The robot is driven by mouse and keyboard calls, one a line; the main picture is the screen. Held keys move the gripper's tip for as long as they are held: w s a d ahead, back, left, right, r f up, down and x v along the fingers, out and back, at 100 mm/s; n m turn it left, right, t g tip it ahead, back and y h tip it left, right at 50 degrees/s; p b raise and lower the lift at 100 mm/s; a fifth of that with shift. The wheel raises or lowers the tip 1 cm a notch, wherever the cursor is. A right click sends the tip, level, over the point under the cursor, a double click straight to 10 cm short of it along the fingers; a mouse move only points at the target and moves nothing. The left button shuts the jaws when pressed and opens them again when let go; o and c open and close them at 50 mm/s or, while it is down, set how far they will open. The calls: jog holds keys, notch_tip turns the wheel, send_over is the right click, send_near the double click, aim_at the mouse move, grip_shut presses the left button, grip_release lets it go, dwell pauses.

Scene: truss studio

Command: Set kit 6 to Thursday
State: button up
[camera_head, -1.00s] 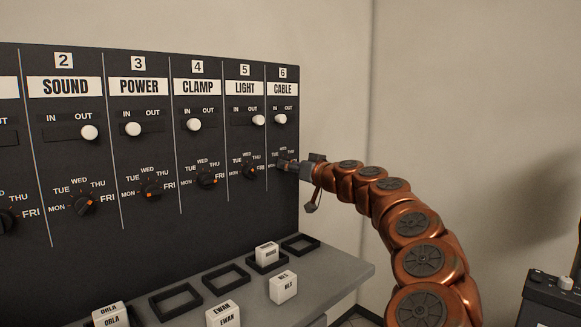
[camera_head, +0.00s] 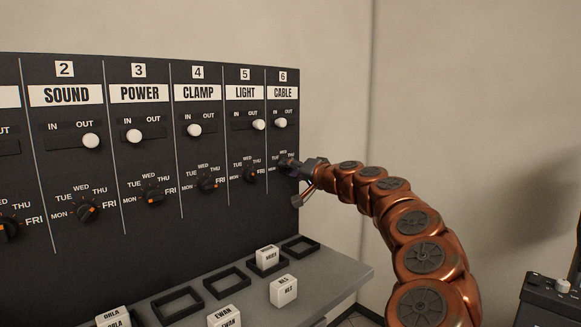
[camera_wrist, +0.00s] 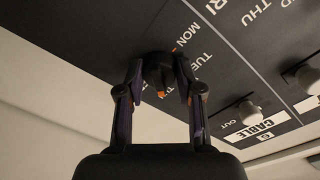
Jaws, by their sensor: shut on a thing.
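The kit 6 CABLE column (camera_head: 283,93) is at the right end of the dark panel. Its day dial is a black knob, seen in the wrist view (camera_wrist: 158,72) between my two fingers. My gripper, also in the wrist view (camera_wrist: 160,80), is shut on the knob, one finger on each side. Orange marks show around the knob, and MON and TUE labels are near it. I cannot tell which day it points to. The kit 6 white slider (camera_head: 281,123) sits towards IN.
Kit 5's dial (camera_head: 249,174) is close to the left of my gripper. More dials and sliders continue leftwards. A grey shelf (camera_head: 345,275) below holds black frames and white name blocks (camera_head: 284,290). Bare wall is to the right.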

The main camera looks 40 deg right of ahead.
jog(key=shift+d+m, duration=0.1)
jog(key=shift+m, duration=0.4)
jog(key=o, duration=1.2)
jog(key=shift+c, duration=0.2)
jog(key=shift+s, duration=0.15)
jog(key=s, duration=1.1)
jog(key=shift+s+a+r, duration=0.3)
jog(key=shift+s+a, duration=0.1)
